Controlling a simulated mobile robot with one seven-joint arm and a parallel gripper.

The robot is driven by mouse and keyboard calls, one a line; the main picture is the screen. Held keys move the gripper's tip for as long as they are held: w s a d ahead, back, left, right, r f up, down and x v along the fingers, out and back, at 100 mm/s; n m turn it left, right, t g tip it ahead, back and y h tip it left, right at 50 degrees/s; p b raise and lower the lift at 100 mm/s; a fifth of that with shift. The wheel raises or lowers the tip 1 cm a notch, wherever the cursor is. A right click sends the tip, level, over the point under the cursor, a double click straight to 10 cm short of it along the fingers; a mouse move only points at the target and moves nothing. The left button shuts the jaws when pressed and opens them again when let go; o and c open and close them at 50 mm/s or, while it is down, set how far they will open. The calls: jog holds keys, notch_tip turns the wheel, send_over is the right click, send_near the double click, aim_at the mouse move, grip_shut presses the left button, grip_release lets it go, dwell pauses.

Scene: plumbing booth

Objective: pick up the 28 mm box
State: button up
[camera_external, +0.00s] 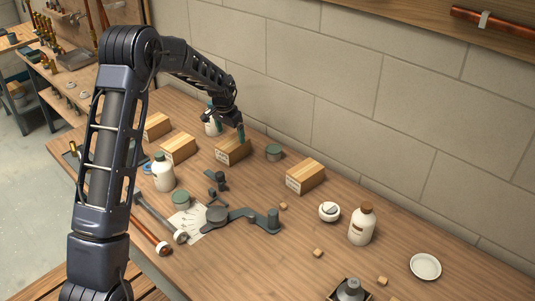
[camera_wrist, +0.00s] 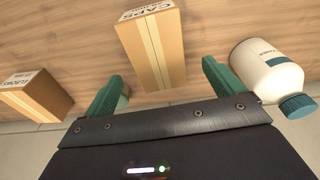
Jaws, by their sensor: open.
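Several wooden-brown boxes with white labels stand on the bench. I cannot read a 28 mm marking on any of them, so I cannot tell which is the 28 mm box. One box (camera_external: 232,152) lies below my gripper (camera_external: 226,122); in the wrist view this box (camera_wrist: 152,50), labelled CAPS, shows ahead of and between the fingers. My gripper (camera_wrist: 160,86) is open and empty, its green fingers apart. A second box (camera_wrist: 36,97), labelled ELBOWS, is at the left there, probably the right-hand box (camera_external: 305,176) outside. Two more boxes (camera_external: 178,148) (camera_external: 157,125) stand further left.
A white bottle (camera_wrist: 268,70) with a teal cap stands close beside the right finger. A green jar (camera_external: 273,152) sits right of the box under my gripper. The block wall (camera_external: 330,90) rises close behind. Bottles, tools and a dish (camera_external: 425,267) occupy the front.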

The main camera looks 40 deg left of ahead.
aim_at(233, 148)
jog(key=f, duration=0.5)
jog(key=w+f, duration=0.1)
jog(key=f, duration=0.2)
jog(key=shift+d+f, duration=0.1)
jog(key=shift+f, duration=0.25)
jog(key=c, duration=1.2)
jog(key=shift+c, duration=0.2)
jog(key=shift+r, duration=0.15)
